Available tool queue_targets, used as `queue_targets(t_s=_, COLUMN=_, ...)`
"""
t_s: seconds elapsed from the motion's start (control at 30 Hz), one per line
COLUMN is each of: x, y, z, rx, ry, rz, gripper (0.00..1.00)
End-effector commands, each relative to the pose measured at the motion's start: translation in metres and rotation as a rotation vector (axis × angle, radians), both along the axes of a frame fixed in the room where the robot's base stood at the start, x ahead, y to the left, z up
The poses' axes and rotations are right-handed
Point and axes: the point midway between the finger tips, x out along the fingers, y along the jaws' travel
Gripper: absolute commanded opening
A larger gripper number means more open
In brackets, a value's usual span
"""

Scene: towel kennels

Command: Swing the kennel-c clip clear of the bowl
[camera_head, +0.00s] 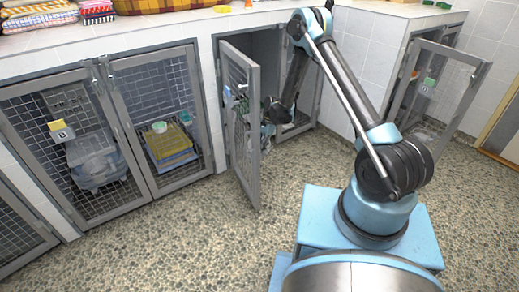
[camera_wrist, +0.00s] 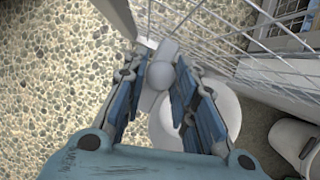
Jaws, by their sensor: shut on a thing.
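In the wrist view, a grey clip (camera_wrist: 157,76) with a rounded knob stands between the blue fingers of my gripper (camera_wrist: 161,66), at the edge of a wire-mesh door. My gripper is shut on this clip. A white round thing, likely the bowl (camera_wrist: 229,106), lies beyond the fingers, partly hidden by them. I cannot tell its distance from the clip. In the head view, the grey-framed kennel door (camera_head: 252,155) stands open toward the room. My gripper is beside its far side, mostly hidden by the door and my arm.
Another open door (camera_head: 463,100) stands at the right. Towels (camera_head: 97,10) lie on the counter (camera_head: 150,30). The pebbled floor (camera_head: 170,245) is clear in front.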

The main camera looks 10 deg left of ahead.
Motion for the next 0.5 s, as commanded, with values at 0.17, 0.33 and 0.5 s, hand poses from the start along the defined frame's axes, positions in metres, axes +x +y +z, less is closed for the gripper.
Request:
queue_targets(t_s=0.17, x=0.0006, y=0.0005, z=-0.0001, rx=0.001, ry=-0.001, rz=0.0, gripper=0.02)
queue_targets(t_s=0.33, x=0.0006, y=0.0005, z=-0.0001, rx=0.001, ry=-0.001, rz=-0.001, gripper=0.02)
queue_targets(t_s=0.5, x=0.0007, y=0.0006, z=-0.0001, rx=0.001, ry=-0.001, rz=-0.001, gripper=0.3)
